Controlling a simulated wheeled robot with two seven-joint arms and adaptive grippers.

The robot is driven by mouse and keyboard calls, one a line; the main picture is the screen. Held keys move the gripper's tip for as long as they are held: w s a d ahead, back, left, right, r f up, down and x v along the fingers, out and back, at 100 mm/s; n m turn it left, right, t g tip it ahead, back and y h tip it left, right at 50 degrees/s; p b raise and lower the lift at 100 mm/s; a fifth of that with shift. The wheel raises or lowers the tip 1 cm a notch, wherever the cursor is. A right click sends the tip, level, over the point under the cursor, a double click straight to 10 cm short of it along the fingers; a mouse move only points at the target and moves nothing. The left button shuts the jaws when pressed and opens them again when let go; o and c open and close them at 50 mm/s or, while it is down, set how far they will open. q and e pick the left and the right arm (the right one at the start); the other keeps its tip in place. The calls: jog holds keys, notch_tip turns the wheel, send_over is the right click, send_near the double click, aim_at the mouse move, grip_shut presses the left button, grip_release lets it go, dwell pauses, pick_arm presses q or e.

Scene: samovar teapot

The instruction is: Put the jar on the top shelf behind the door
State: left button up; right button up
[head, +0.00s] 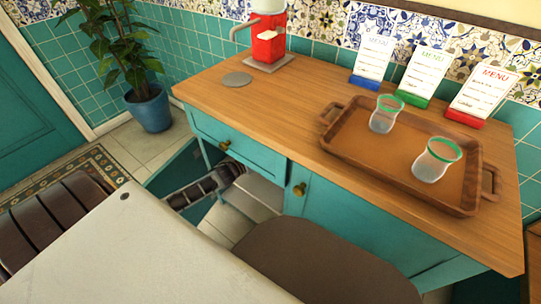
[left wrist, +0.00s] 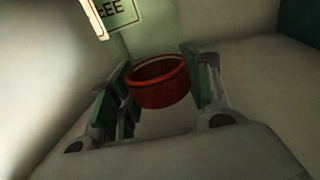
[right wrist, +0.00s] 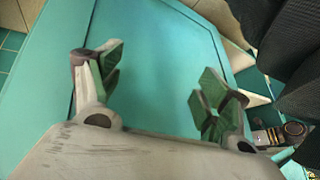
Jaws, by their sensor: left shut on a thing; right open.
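In the left wrist view a round red jar (left wrist: 160,93) with an open-looking rim sits between the green-padded fingers of my left gripper (left wrist: 157,66), which is shut on it. In the head view my left arm reaches into the cabinet opening, and my left gripper (head: 231,170) is partly hidden there; the jar cannot be made out. The cabinet door (head: 172,172) stands open at the left. My right gripper (right wrist: 160,62) is open and empty in front of a teal panel (right wrist: 150,95); it is not seen in the head view.
The wooden countertop (head: 290,95) carries a tray (head: 400,165) with two glasses, several menu stands and a red samovar (head: 268,45). A shut cabinet door (head: 350,215) is right of the opening. Pale walls surround my left gripper, with a sign (left wrist: 115,12) beyond.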

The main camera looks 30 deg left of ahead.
pick_arm(q)
jog(key=shift+w+r, duration=0.1)
jog(key=shift+w, duration=0.05)
jog(key=shift+w+d, duration=0.15)
jog(key=shift+w, duration=0.3)
jog(key=shift+f+b, duration=1.25)
jog(key=shift+f, duration=0.5)
pick_arm(e)
jog(key=shift+w+a+f+t, duration=0.1)
jog(key=shift+a+f+t, duration=0.1)
jog(key=shift+f, duration=0.8)
jog(key=shift+a+f+t, duration=0.1)
jog(key=shift+a+f, duration=0.05)
jog(key=shift+f, duration=0.8)
pick_arm(q)
jog(key=shift+f, duration=0.1)
jog(key=o, duration=1.5)
jog(key=shift+s, duration=0.1)
